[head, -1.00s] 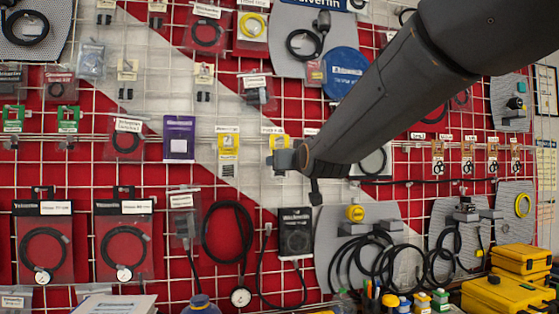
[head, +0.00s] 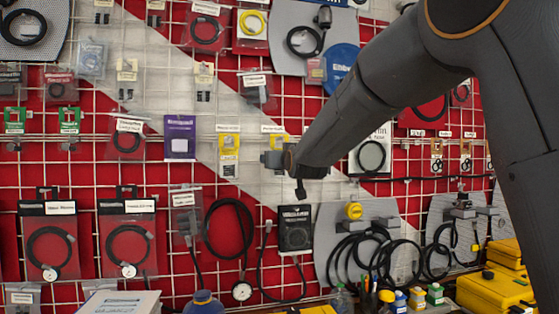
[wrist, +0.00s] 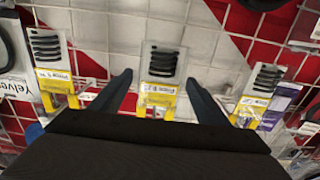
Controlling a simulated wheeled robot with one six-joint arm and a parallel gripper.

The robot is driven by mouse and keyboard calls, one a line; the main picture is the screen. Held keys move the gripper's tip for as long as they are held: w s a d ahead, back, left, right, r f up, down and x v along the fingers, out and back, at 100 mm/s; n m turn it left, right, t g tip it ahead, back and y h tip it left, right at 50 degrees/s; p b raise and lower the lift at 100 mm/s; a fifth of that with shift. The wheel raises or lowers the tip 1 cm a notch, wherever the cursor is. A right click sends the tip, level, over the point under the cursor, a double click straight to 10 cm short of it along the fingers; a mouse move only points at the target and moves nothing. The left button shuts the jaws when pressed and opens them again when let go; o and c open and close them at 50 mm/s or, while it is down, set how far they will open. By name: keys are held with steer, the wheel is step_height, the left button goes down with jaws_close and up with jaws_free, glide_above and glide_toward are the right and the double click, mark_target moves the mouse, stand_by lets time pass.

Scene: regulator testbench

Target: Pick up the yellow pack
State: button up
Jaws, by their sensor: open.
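Several yellow packs with clear windows and dark coiled contents hang on the wall grid. In the wrist view, the middle yellow pack (wrist: 158,95) lies between the two fingers of my gripper (wrist: 158,78), with space on both sides. A yellow pack (wrist: 56,80) is left of the fingers, and another (wrist: 252,103) is right of them. In the head view, one yellow pack (head: 228,142) hangs in full sight. Another (head: 279,138) is partly hidden behind my gripper (head: 270,158). My gripper is open and empty; its distance from the wall is unclear.
A purple pack (head: 180,138) hangs left of the yellow packs. A black pack (head: 295,230) hangs below my gripper. Coiled black hoses (head: 370,255) are at lower right, with yellow cases (head: 490,290) beside them. White grid wires surround the packs.

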steer(key=c, duration=1.1)
steer(key=shift+c, duration=0.2)
steer(key=shift+r, duration=0.15)
